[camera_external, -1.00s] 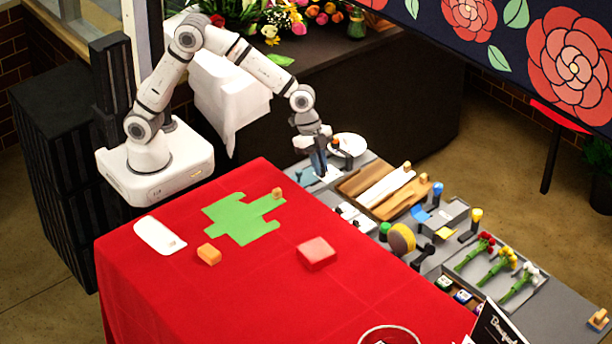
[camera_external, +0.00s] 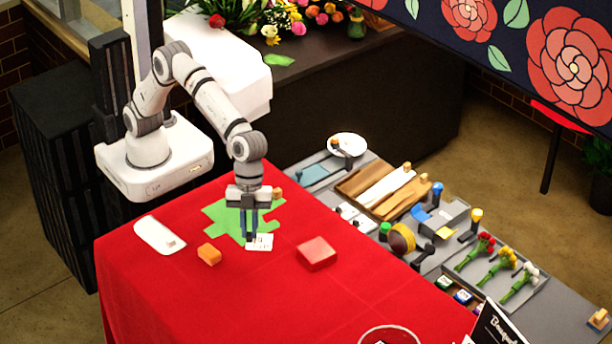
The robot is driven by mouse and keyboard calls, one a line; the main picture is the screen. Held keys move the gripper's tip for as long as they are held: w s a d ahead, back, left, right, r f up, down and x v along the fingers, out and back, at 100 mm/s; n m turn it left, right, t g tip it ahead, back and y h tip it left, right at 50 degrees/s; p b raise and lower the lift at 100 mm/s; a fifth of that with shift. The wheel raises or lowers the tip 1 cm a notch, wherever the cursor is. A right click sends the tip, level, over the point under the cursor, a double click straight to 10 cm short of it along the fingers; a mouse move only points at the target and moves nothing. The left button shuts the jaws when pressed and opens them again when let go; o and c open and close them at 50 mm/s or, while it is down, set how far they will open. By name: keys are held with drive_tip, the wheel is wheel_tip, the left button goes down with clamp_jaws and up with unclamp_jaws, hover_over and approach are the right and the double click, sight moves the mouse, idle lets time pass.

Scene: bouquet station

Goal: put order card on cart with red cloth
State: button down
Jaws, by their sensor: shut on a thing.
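The order card (camera_external: 260,243), small and white with dark marks, is at the tips of my gripper (camera_external: 251,238), which points down and is shut on it. The card is over the red cloth (camera_external: 200,300) of the cart, at the lower right edge of the green cut-out shape (camera_external: 221,219). I cannot tell whether the card touches the cloth or is held just above it.
On the red cloth are an orange block (camera_external: 209,254), a red block (camera_external: 316,253), a white rounded object (camera_external: 159,235) and a small orange-brown piece (camera_external: 277,193). The grey workbench (camera_external: 570,322) at right holds boards, tools and flowers. The cloth's front left is clear.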

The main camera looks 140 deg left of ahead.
drive_tip(key=f, duration=0.1)
drive_tip(key=d+f, duration=0.2)
drive_tip(key=f, duration=0.1)
drive_tip(key=shift+f+p, duration=0.1)
drive_tip(key=shift+p, duration=0.25)
drive_tip(key=shift+f+p, duration=0.4)
drive_tip(key=shift+f, duration=2.3)
drive_tip(key=shift+f, duration=0.15)
drive_tip(key=c, duration=1.9)
unclamp_jaws()
drive_tip(key=o, duration=0.5)
drive_tip(key=shift+c, duration=0.2)
